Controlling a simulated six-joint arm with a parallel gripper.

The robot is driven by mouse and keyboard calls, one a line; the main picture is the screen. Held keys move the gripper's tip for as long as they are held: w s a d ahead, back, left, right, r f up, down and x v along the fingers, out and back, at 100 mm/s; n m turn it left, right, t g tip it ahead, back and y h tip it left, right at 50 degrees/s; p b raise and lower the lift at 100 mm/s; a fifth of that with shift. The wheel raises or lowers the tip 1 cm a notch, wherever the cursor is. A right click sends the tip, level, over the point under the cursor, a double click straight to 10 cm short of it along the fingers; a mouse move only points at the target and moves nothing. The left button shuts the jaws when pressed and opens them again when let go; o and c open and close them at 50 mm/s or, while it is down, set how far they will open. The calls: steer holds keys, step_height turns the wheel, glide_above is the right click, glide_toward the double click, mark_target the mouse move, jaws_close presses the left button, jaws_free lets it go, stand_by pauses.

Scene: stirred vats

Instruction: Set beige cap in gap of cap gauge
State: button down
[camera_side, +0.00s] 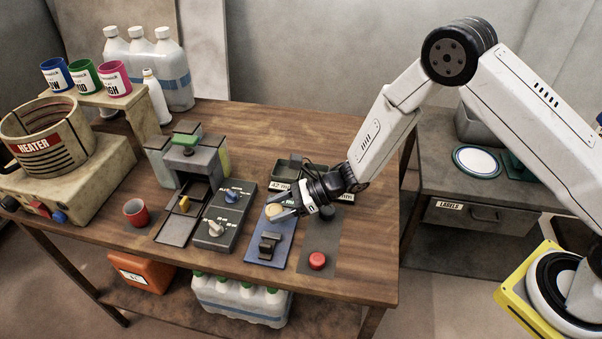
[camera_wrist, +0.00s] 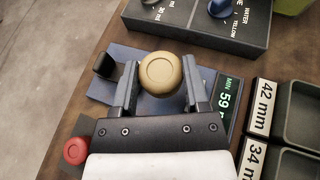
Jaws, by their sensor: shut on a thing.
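The beige cap (camera_wrist: 160,74) is round with a ring on its top and sits between the two fingers of my gripper (camera_wrist: 163,82). In the side view, my gripper (camera_side: 281,207) is over the far part of the cap gauge, and the beige cap (camera_side: 273,209) shows small at its fingertips. The cap gauge (camera_side: 258,250) is a blue plate with a black block (camera_side: 269,244) on its near part. The wrist view shows the gauge's blue plate (camera_wrist: 100,88) and a green-lit display reading 59. I cannot tell whether the cap touches the gauge; its gap is hidden.
A red button (camera_side: 317,261) stands on a grey plate to the right. A dark knob panel (camera_side: 222,215) is to the left. Trays labelled 42 mm and 34 mm (camera_wrist: 300,110) lie beside the gauge. A red cup (camera_side: 136,213) stands further left.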

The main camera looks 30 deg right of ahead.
steer(key=shift+f, duration=0.95)
steer(key=shift+f, duration=0.65)
steer(key=shift+c, duration=0.9)
jaws_free()
steer(key=shift+o, duration=0.4)
steer(key=shift+s+f, duration=0.1)
steer(key=shift+s, duration=0.05)
steer(key=shift+s+f, duration=0.1)
steer(key=shift+r, duration=0.65)
steer(key=v, duration=1.2)
steer(key=shift+r, duration=0.15)
